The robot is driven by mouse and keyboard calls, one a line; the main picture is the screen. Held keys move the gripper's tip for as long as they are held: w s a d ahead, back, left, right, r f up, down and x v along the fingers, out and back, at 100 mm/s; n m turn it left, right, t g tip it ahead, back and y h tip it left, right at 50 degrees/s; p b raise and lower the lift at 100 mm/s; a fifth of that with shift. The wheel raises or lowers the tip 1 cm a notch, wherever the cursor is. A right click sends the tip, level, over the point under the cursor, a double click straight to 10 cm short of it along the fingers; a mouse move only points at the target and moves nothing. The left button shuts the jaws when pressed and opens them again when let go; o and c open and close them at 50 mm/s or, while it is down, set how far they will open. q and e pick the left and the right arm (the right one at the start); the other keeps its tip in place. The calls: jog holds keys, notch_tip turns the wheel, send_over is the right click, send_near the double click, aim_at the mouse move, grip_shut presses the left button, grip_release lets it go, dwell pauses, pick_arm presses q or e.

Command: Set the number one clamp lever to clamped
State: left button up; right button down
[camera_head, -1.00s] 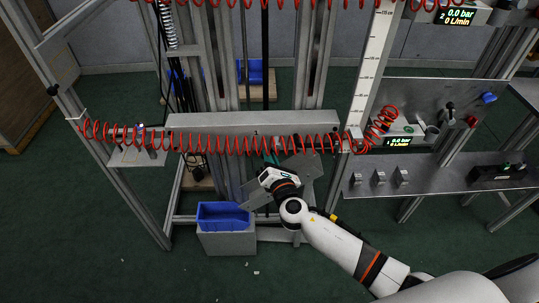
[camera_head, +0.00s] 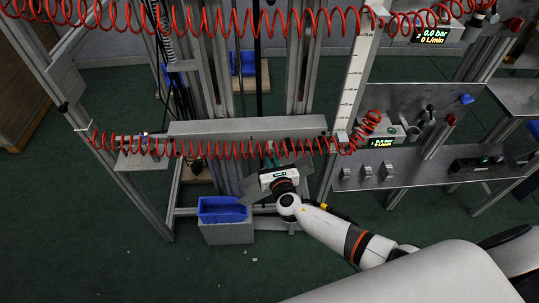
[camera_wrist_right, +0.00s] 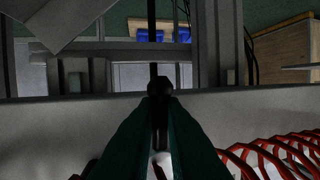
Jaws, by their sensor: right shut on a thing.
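My right gripper (camera_head: 271,153) reaches in from the right to the grey crossbeam (camera_head: 200,129), at its lower front. In the right wrist view the teal fingers of my right gripper (camera_wrist_right: 160,100) are closed together on a small dark lever end (camera_wrist_right: 160,86), in front of the grey beam (camera_wrist_right: 60,115). Most of the lever is hidden by the fingers, so its angle and its number cannot be read. My left gripper is not in view.
A coiled red hose (camera_head: 220,149) hangs across the beam, close to my right gripper. A blue bin (camera_head: 222,209) sits on a grey block below left.

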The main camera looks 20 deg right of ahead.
jog(key=shift+d+n, duration=0.1)
jog(key=shift+n, duration=0.2)
jog(key=c, duration=1.5)
grip_release()
jog(key=shift+s, duration=0.1)
jog(key=s+a+r+p, duration=0.1)
jog(key=s+r, duration=0.1)
jog(key=s, duration=0.9)
jog(key=shift+s+r, duration=0.15)
jog(key=shift+s, duration=0.15)
